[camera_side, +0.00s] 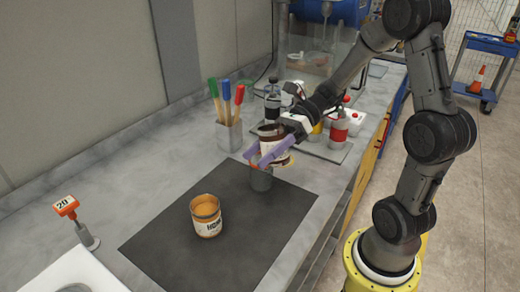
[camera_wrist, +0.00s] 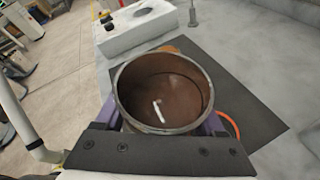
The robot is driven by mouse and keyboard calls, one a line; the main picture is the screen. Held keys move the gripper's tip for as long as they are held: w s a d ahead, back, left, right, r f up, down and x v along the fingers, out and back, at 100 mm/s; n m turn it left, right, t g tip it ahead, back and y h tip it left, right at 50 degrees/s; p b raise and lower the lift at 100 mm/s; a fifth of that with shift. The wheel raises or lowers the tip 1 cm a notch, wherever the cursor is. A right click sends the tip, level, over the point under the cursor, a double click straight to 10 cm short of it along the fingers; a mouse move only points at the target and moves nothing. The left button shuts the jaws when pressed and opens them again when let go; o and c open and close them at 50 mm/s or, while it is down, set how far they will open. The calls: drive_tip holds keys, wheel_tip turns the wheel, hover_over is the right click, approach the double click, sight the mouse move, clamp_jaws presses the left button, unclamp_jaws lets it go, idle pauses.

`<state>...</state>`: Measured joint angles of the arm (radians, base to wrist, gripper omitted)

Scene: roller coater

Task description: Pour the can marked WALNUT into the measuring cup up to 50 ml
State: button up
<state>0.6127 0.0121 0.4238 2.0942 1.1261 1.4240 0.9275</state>
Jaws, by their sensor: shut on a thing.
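My gripper (camera_side: 266,155) has its purple fingers shut around a can (camera_side: 276,156) with a pale label and brown upper part. I cannot read its marking. In the wrist view the can (camera_wrist: 122,90) is open and holds brown liquid with a white streak, perhaps a glare. In the side view the can is above a grey cup (camera_side: 261,183), likely the measuring cup, on the dark mat (camera_side: 160,240). The can partly hides the cup; its scale and contents cannot be seen. No stream shows. A second open can (camera_side: 206,217), orange inside, label starting "HON", stands at the mat's front left.
A holder (camera_side: 229,134) with red, blue and green-handled tools stands behind the mat. Bottles, including a red-labelled one (camera_side: 338,131), stand on a tray at the back right. An orange tag marked 20 (camera_side: 66,206) stands at left. The mat's front right is clear.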

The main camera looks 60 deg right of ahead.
drive_tip(key=f, duration=0.1)
drive_tip(key=f+m, duration=0.1)
drive_tip(key=f+g, duration=0.1)
drive_tip(key=shift+s+a+f+m+y, duration=0.1)
drive_tip(key=shift+s+f+m+y, duration=0.05)
drive_tip(key=shift+s+m+y, duration=0.2)
drive_tip(key=shift+a+f+m, duration=0.1)
drive_tip(key=shift+f+m, duration=0.25)
drive_tip(key=shift+f, duration=0.05)
idle(0.4)
idle(0.7)
drive_tip(key=shift+s+m+g+y, duration=0.1)
drive_tip(key=shift+m+g+y, duration=0.2)
drive_tip(key=shift+y, duration=0.05)
idle(0.4)
drive_tip(key=shift+m, duration=0.3)
idle(0.5)
